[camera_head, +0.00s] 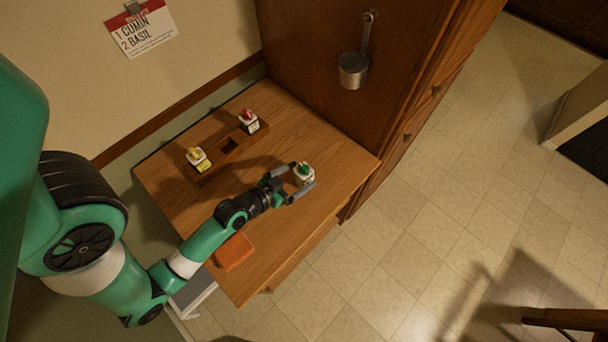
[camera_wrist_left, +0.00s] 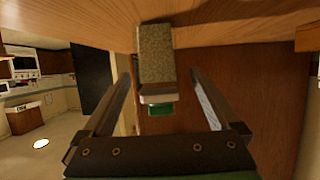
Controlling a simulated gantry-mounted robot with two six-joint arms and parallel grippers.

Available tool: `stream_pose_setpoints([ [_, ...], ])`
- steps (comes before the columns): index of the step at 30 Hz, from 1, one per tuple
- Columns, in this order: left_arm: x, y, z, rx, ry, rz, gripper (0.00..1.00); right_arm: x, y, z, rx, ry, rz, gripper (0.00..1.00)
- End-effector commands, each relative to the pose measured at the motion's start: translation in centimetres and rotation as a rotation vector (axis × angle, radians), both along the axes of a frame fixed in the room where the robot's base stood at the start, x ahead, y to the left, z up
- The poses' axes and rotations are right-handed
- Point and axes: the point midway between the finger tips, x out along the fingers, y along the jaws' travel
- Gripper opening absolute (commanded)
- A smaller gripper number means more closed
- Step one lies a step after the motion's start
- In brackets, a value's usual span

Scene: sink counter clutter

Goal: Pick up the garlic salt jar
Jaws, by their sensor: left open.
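A small jar with a green cap (camera_head: 303,169) and a white label stands on the wooden counter near its right front edge. I take it to be the garlic salt jar, though its label is too small to read. In the left wrist view the jar (camera_wrist_left: 156,57) appears upside down, with a speckled tan body and the green cap pointing down. My left gripper (camera_head: 307,176) is open, with one finger on each side of the jar. The wrist view shows gaps between the jar and both fingers (camera_wrist_left: 160,100). My right gripper is not in view.
A wooden rack (camera_head: 218,157) at the back of the counter holds a yellow-capped jar (camera_head: 198,158) and a red-capped jar (camera_head: 249,121), with an empty slot between them. An orange sponge-like block (camera_head: 234,252) lies at the front left. A cabinet side (camera_head: 325,80) rises behind.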

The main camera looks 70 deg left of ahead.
Motion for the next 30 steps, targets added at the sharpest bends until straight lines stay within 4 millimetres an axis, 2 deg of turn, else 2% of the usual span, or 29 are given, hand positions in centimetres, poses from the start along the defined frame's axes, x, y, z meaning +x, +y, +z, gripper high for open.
stream_pose_setpoints([
  [4,1.0,0.4,-0.3,0.001,0.0,-0.003,0.95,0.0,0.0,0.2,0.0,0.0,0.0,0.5],
  [10,3.9,1.6,-1.7,0.001,-0.002,-0.001,0.95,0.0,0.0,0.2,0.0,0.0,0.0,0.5],
  [19,4.4,1.8,-2.0,0.001,-0.002,-0.001,0.93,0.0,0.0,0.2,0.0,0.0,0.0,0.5],
  [30,4.4,1.8,-2.0,0.001,-0.002,-0.001,0.27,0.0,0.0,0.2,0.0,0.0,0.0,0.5],
])
